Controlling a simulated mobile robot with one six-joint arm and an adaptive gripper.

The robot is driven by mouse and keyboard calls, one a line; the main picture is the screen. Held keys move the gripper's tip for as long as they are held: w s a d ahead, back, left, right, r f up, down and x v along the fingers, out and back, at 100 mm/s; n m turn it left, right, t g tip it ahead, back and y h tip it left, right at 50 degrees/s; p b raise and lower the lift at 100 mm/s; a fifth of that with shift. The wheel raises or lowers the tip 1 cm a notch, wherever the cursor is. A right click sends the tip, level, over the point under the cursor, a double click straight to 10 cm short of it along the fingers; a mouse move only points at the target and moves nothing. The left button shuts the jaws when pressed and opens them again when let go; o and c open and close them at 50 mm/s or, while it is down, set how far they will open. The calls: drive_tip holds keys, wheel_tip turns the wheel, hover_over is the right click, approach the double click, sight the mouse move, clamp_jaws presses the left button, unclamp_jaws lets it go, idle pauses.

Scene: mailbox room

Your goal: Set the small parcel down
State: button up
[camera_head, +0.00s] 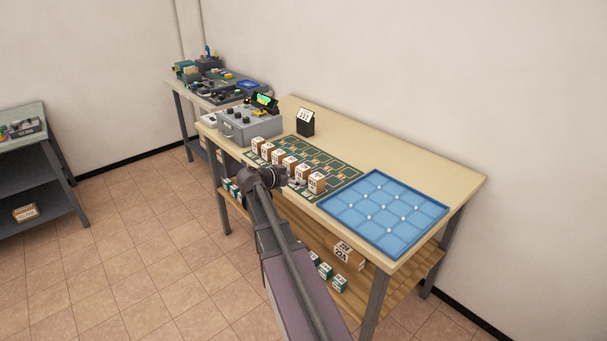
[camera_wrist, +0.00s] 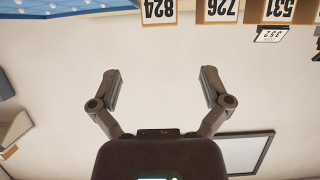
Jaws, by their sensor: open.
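Several small brown-and-white parcels stand in a row on the green gridded mat (camera_head: 337,158), the nearest parcel (camera_head: 316,183) at the row's right end. In the wrist view, which is upside down, number labels show on three of them: parcel 824 (camera_wrist: 158,11), parcel 726 (camera_wrist: 221,10) and parcel 531 (camera_wrist: 278,10). My gripper (camera_wrist: 161,88) is open, with nothing between its fingers. In the head view my gripper (camera_head: 298,184) is at the table's front edge, close to the row; its fingers are hard to make out.
A blue gridded tray (camera_head: 382,214) lies on the table's right. A grey machine (camera_head: 250,124) stands at the left, with a black number stand (camera_head: 306,124) behind the mat. The tabletop behind is clear. A larger parcel (camera_head: 347,251) and several teal boxes sit on the lower shelf.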

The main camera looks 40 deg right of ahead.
drive_tip(key=shift+p+v, duration=0.35)
drive_tip(key=shift+v, duration=1.05)
drive_tip(key=s+a+f+n+y, duration=0.3)
drive_tip(key=s+a+n+y, duration=0.1)
drive_tip(key=a, duration=0.6)
drive_tip(key=s+a+f+n+y, duration=0.4)
drive_tip(key=s+a+n+y, duration=0.1)
drive_tip(key=a, duration=0.6)
drive_tip(key=s+a+f+n+g+y, duration=0.1)
drive_tip(key=s+a+f+n+y, duration=0.3)
drive_tip(key=s+a+n, duration=0.3)
drive_tip(key=a+n, duration=0.1)
drive_tip(key=a, duration=0.3)
drive_tip(key=shift+a+f+y, duration=0.25)
drive_tip(key=shift+y, duration=0.05)
wheel_tip(320, 180, up, 6)
drive_tip(key=p, duration=0.6)
